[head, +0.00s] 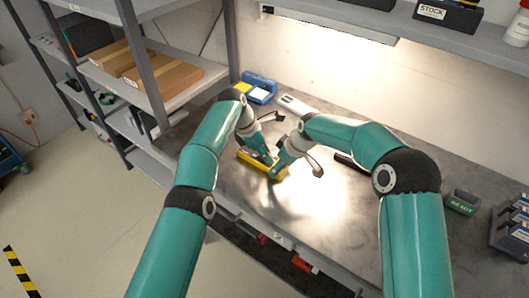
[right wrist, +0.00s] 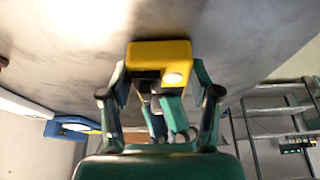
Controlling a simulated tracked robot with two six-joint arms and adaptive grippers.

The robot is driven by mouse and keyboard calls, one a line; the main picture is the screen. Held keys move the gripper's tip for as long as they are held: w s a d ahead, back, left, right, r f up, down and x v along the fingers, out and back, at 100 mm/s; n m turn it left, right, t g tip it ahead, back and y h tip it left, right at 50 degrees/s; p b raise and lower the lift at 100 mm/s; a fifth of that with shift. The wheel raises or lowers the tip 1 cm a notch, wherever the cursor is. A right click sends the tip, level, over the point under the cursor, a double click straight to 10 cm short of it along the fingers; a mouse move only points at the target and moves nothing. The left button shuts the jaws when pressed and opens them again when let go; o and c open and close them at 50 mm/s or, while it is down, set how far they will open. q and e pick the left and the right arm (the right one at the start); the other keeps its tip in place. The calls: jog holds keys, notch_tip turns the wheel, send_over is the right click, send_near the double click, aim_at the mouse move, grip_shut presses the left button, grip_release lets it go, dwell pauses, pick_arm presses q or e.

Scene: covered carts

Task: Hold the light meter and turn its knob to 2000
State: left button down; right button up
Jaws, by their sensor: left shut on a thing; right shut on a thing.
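The light meter is a yellow box (head: 248,156) low over the bench in the head view. It shows large in the right wrist view (right wrist: 150,50), with a pale round disc on its face. My right gripper (right wrist: 160,72) is shut on the meter, one finger on each side of it. My left gripper (head: 268,161) reaches down onto the middle of the meter. In the right wrist view its teal fingers meet a dark part of the meter's face, which looks like the knob. The knob's mark and setting are hidden.
A blue holder (head: 260,88) and a white object (head: 295,104) lie behind on the grey bench (head: 325,215). A READY box (head: 461,203) stands at the right. A shelf rack with cardboard boxes (head: 165,78) stands left. An overhead shelf (head: 420,35) runs along the back.

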aim_at(257, 159)
pick_arm(q)
jog(key=shift+w+a, duration=0.1)
jog(key=shift+a, duration=0.05)
jog(key=c, duration=0.9)
grip_release()
jog(key=shift+c, duration=0.2)
jog(key=v, duration=0.4)
jog(key=shift+r, duration=0.25)
jog(key=shift+a+r, duration=0.2)
jog(key=shift+a, duration=0.1)
jog(key=s+a, duration=0.1)
jog(key=a, duration=0.6)
jog(key=s+a, duration=0.1)
jog(key=a, duration=0.3)
jog(key=shift+s+a, duration=0.15)
jog(key=shift+s, duration=0.15)
